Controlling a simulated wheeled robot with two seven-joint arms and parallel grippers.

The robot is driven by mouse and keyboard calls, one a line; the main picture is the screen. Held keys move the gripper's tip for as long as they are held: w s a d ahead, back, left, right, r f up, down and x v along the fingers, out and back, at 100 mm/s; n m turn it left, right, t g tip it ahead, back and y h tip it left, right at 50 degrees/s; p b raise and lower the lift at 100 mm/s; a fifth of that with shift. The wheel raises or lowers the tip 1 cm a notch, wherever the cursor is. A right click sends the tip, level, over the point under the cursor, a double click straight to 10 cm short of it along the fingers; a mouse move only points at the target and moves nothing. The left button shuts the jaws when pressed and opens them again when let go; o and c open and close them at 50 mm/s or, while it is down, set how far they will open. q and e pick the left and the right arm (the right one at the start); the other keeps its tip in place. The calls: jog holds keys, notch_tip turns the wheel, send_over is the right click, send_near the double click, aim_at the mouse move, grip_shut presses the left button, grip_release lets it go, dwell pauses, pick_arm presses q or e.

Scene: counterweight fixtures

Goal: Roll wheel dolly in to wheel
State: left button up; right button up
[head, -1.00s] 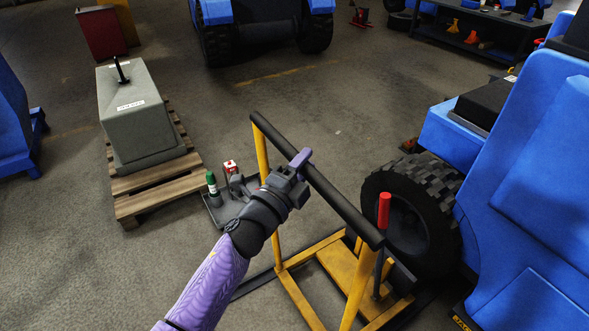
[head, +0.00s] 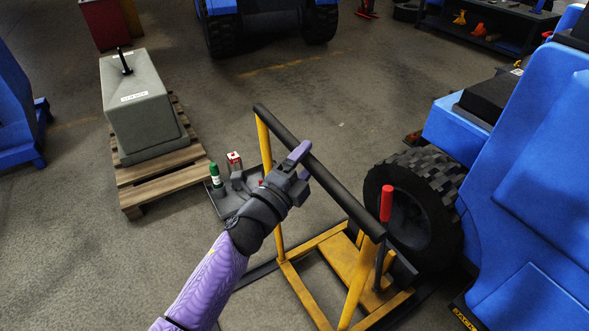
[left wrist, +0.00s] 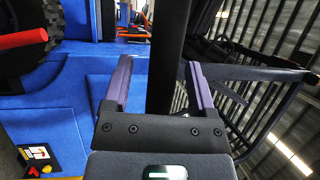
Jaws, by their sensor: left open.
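The wheel dolly has a yellow frame (head: 357,268) and a black handle bar (head: 335,190), with a red-gripped lever (head: 386,204) at its near right end. It stands on the floor, with its right side close to the wheel (head: 431,182), a black chunky tyre on the blue machine. Whether dolly and wheel touch is hidden. My left gripper (head: 300,168) is open at the handle bar. In the left wrist view the bar (left wrist: 165,60) passes between the purple fingers of this gripper (left wrist: 158,72), with gaps at both sides. My right gripper is not in view.
A grey counterweight block (head: 140,100) sits on a wooden pallet (head: 165,173) at left. A dark tray (head: 226,205) with a green bottle (head: 215,175) and a red-white box (head: 234,161) lies behind my left arm. The blue machine (head: 535,200) fills the right. Floor beyond the dolly is clear.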

pick_arm(q)
jog(key=p+v, duration=0.2)
jog(key=v, duration=0.6)
jog(key=shift+s, duration=0.2)
jog(key=shift+a, duration=0.1)
